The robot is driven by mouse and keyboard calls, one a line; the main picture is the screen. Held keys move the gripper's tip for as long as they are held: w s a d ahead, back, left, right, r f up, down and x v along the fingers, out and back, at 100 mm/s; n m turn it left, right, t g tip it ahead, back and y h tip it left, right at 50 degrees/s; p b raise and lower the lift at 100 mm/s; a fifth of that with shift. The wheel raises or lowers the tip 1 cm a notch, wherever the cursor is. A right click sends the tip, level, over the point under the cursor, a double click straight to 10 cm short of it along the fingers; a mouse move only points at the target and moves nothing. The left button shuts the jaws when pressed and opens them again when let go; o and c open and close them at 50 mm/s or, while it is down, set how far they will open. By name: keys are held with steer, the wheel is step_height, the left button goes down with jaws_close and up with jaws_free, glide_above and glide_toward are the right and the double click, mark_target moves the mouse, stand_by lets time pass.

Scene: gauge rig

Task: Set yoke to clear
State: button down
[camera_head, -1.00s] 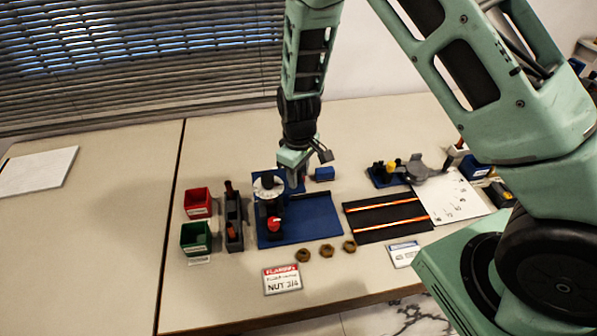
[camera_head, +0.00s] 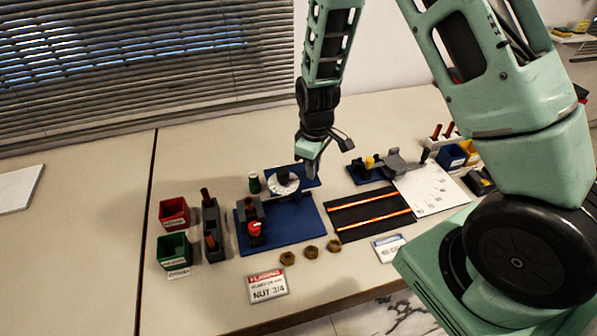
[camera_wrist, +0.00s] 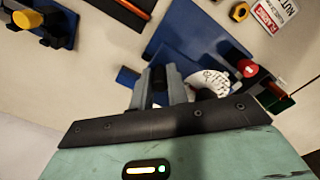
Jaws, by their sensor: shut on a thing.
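The rig has a blue base plate (camera_head: 300,222) with a red knob (camera_head: 254,229) on a dark block. A white dial (camera_head: 284,186) with dark marks sits at the plate's back edge, and also shows in the wrist view (camera_wrist: 209,80). My gripper (camera_head: 311,172) is down just right of the dial. In the wrist view my gripper (camera_wrist: 158,88) is shut on a dark upright piece (camera_wrist: 158,76), close beside the dial. I cannot tell for certain that this piece is the yoke. Its lower part is hidden, and no clear mark is readable.
A red bin (camera_head: 174,212) and a green bin (camera_head: 174,250) stand left, beside a grey rack (camera_head: 212,230). Several brass nuts (camera_head: 311,252) lie in front. A black mat with orange strips (camera_head: 370,213) and a white marked sheet (camera_head: 430,190) lie right.

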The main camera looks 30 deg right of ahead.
steer(key=shift+d, duration=0.3)
steer(key=c, duration=1.4)
jaws_free()
steer(key=shift+d, duration=0.1)
steer(key=shift+o, duration=0.2)
steer(key=shift+r, duration=0.55)
step_height(320, 180, up, 16)
steer(key=b, duration=0.2)
steer(key=shift+r, duration=0.2)
steer(key=shift+a, duration=0.2)
